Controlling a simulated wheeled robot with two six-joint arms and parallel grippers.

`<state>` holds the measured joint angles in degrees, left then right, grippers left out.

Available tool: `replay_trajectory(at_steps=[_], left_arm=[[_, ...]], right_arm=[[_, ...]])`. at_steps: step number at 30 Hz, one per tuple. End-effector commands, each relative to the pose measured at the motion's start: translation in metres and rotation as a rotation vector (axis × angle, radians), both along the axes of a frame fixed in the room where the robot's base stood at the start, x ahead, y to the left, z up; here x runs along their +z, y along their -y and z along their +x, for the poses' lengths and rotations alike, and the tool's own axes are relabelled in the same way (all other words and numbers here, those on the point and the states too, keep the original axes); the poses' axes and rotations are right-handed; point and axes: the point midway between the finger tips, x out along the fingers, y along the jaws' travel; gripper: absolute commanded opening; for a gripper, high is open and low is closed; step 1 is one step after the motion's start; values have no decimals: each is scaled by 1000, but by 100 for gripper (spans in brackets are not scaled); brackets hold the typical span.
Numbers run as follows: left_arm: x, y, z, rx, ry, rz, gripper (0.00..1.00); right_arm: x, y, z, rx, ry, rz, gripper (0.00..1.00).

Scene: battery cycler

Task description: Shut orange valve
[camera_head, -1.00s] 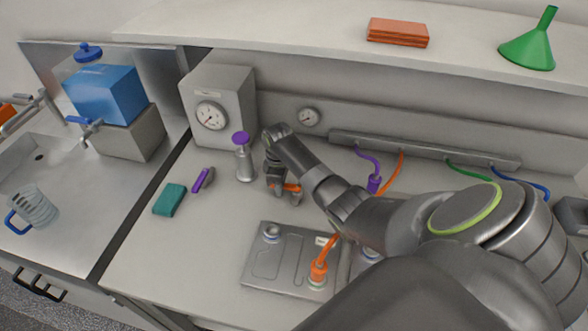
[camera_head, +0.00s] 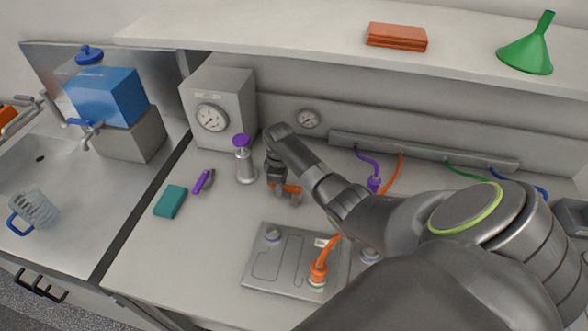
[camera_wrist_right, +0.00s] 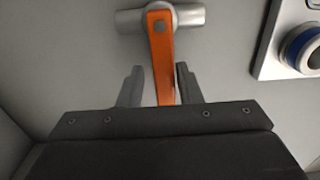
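The orange valve's lever (camera_wrist_right: 162,62) points down from a grey metal valve body (camera_wrist_right: 190,17) in the right wrist view. In the head view the orange lever (camera_head: 291,188) shows small beside my gripper, on the counter below the wall gauge. My right gripper (camera_wrist_right: 158,82) is open, with one finger on each side of the lever and a visible gap to each. In the head view my right gripper (camera_head: 284,186) reaches down at the valve, and my wrist hides part of the valve body. My left gripper is not in view.
A purple-topped metal valve (camera_head: 244,160) stands just left of my gripper, before a grey gauge box (camera_head: 222,108). A grey battery (camera_head: 275,270) with an orange plug (camera_head: 318,269) lies nearer. A teal block (camera_head: 170,201) and a purple marker (camera_head: 204,181) lie left. A shelf (camera_head: 300,32) overhangs behind.

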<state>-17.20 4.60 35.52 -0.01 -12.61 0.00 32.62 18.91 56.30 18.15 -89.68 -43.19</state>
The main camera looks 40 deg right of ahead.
Motion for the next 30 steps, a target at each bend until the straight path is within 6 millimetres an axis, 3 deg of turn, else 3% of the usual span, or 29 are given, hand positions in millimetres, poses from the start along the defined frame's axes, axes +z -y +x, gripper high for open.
replay_trajectory(at_steps=[3, 12, 19, 30], left_arm=[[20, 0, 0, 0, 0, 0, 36], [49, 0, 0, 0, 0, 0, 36], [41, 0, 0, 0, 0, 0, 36], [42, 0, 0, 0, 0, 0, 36]], right_arm=[[20, 0, 1, 0, 1, 1, 32], [55, 2, 2, 0, 1, 1, 32], [73, 3, 3, 1, 2, 1, 32], [74, 2, 2, 0, 0, 0, 32]])
